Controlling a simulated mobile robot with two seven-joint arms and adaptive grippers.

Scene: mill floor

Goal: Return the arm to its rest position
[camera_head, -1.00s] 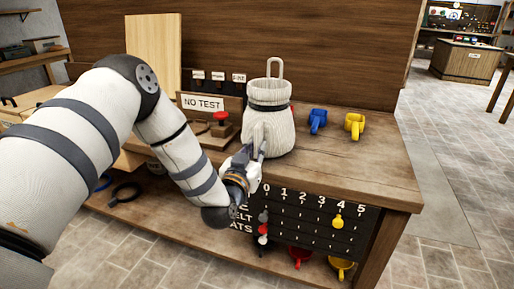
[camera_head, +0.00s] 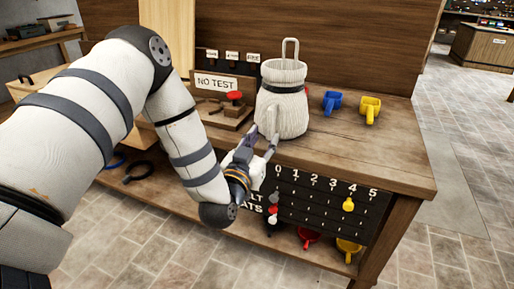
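My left arm (camera_head: 170,115) comes in from the left and bends down in front of the wooden bench (camera_head: 370,155). My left gripper (camera_head: 262,141) is at the bench's front edge, just in front of and left of the lower part of a pale ribbed sack (camera_head: 284,112). Its two fingers look apart, with nothing seen between them. Whether a fingertip touches the sack cannot be told. The sack stands upright on the bench, with a dark band and a loop on top. My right gripper is not in view.
Blue (camera_head: 332,102) and yellow (camera_head: 369,109) cups stand right of the sack. A numbered peg board (camera_head: 325,205) is below the bench edge. Open floor (camera_head: 450,190) lies to the right.

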